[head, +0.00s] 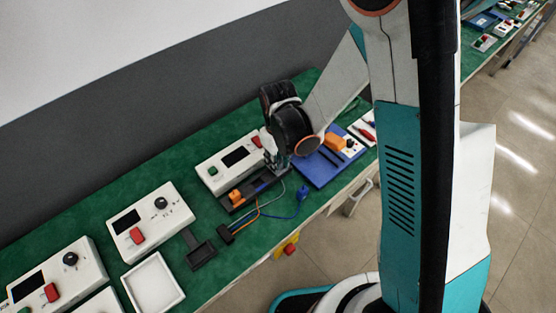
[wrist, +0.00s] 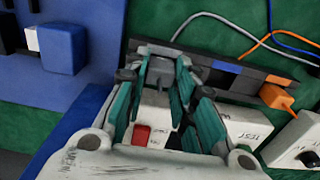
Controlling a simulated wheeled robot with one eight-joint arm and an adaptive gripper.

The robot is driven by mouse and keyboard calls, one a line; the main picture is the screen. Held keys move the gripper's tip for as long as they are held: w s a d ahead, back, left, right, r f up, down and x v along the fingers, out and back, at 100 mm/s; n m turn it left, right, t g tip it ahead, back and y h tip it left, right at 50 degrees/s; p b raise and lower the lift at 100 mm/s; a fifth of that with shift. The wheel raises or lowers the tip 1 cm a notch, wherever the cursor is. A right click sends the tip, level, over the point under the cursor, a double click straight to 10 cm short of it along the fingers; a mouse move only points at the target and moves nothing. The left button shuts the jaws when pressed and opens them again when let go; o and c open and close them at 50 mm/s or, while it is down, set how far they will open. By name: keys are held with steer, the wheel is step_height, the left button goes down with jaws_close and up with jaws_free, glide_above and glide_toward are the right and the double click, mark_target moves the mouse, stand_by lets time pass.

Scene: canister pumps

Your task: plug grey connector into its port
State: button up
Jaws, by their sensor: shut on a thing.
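My gripper (wrist: 162,75) is shut on the grey connector (wrist: 160,70), which sits between the teal fingertips in the wrist view. A grey cable leads from it. The connector is at the black port strip (wrist: 249,82); the fingers hide whether it is above or inside a port. The strip has a blue-marked spot (wrist: 225,67) and an orange-marked spot (wrist: 278,79). An orange connector (wrist: 276,97) with its cable is at the strip's orange end. In the head view my gripper (head: 275,166) is over the far end of the strip (head: 262,187); the grey connector is hard to make out.
A loose blue connector (head: 303,192) lies in front of the strip. A white test box (head: 223,168) stands close behind it. A blue tray (head: 313,172) with an orange block (head: 334,142) lies to the right. More white boxes (head: 152,220) stand to the left.

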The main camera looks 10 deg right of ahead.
steer(key=shift+f, duration=0.2)
steer(key=o, duration=0.8)
steer(key=shift+r, duration=0.2)
step_height(320, 180, up, 12)
steer(key=p, duration=0.4)
steer(key=shift+d+r, duration=0.1)
